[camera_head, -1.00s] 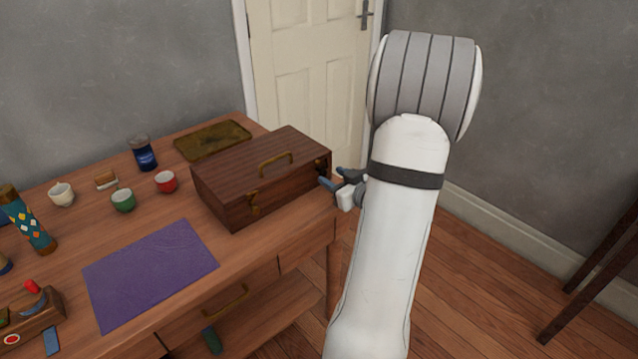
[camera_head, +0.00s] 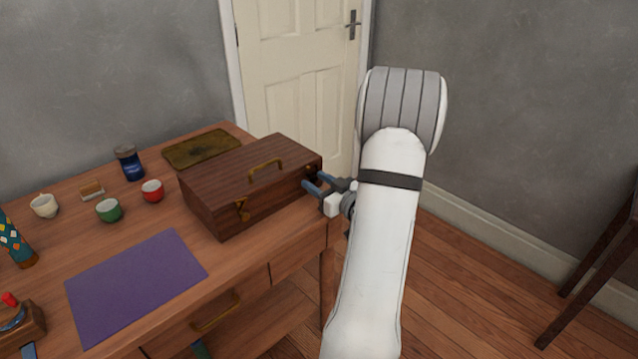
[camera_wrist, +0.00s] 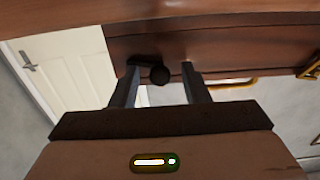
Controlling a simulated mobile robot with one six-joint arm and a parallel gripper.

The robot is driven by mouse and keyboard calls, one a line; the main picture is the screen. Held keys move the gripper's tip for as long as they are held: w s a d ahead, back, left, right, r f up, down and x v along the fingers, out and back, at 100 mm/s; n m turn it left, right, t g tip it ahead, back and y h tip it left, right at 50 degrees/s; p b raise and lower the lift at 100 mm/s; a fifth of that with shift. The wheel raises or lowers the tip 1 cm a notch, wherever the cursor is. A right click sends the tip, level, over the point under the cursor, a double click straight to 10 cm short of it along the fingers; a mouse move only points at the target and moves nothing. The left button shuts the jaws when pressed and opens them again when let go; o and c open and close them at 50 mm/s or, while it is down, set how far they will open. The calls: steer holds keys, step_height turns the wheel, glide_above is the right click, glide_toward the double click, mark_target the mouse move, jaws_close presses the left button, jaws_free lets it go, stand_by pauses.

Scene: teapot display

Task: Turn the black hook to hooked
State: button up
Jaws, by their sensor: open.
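The wooden box (camera_head: 245,195) stands closed on the table, with a brass handle on its lid and a brass clasp on its front. The black hook (camera_wrist: 158,75) shows in the wrist view as a dark round knob with a short dark bar reaching left, on a brown wooden face. My gripper (camera_wrist: 160,68) is open, with one finger on each side of the knob; I cannot tell whether either touches it. In the head view my gripper (camera_head: 314,181) is at the right end of the box, and the hook cannot be made out there.
A purple mat (camera_head: 135,285) lies in front of the box. A red cup (camera_head: 153,191), a green cup (camera_head: 109,210), a white cup (camera_head: 44,206) and a blue jar (camera_head: 130,163) stand to the left. A brass-coloured tray (camera_head: 200,148) lies behind.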

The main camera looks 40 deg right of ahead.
steer(key=shift+c, duration=0.4)
jaws_close()
steer(key=shift+f+n+b, duration=0.1)
steer(key=shift+n+b, duration=0.2)
steer(key=shift+b, duration=0.25)
steer(key=n+b, duration=0.1)
steer(key=b, duration=0.1)
steer(key=n+b, duration=0.1)
steer(key=b, duration=0.1)
steer(key=shift+f+n, duration=0.2)
steer(key=shift+n, duration=0.1)
steer(key=n+b, duration=0.3)
steer(key=b, duration=0.1)
steer(key=shift+n+b, duration=0.35)
steer(key=shift+n, duration=0.05)
steer(key=n+b, duration=0.4)
steer(key=b, duration=0.1)
steer(key=shift+r, duration=0.1)
steer(key=shift+r+n+b, duration=0.15)
steer(key=shift+n+b, duration=0.65)
steer(key=shift+b, duration=0.1)
steer(key=shift+n, duration=0.3)
